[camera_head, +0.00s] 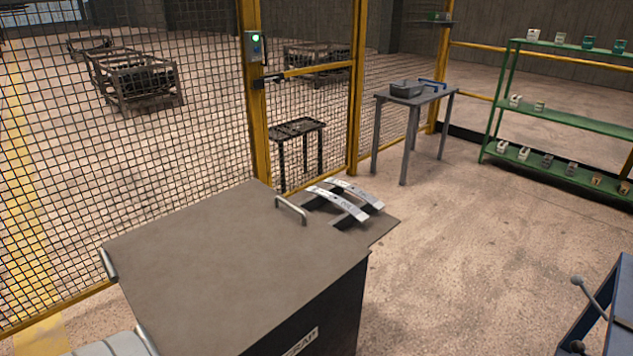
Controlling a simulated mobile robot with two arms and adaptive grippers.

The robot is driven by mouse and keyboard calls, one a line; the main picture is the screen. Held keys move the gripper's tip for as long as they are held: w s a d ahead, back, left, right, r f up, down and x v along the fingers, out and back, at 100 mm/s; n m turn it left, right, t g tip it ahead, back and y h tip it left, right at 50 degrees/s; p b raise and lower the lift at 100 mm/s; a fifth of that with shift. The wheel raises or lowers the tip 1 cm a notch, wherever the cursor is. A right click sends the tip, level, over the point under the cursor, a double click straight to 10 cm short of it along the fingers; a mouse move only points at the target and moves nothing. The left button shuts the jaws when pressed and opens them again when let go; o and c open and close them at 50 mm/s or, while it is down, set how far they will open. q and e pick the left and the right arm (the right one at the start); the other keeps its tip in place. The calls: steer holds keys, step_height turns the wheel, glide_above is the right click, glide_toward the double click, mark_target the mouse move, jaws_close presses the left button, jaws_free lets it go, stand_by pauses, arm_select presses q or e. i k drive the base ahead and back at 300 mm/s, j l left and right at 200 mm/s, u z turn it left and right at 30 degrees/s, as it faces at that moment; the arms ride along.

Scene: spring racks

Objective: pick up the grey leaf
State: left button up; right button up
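Two curved light-grey leaves lie side by side on a dark stand, just past the far right corner of a grey-topped box. The nearer leaf (338,203) and the farther leaf (357,193) both arch upward and carry small dark markings that are too small to read. I cannot tell which one is the grey leaf of the task. Neither of my grippers is visible in this view, and nothing is seen holding the leaves.
The large grey-topped box (225,265) with a metal handle (290,210) fills the near middle. A yellow-framed mesh fence (200,150) stands behind. A small table (425,97) and green shelves (575,122) stand farther right. Open floor (470,260) lies right of the box.

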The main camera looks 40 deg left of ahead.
mark_target(360, 216)
steer(key=i+u, duration=0.85)
steer(key=i+l+u, duration=0.2)
steer(key=u, duration=0.2)
steer(key=i, duration=0.15)
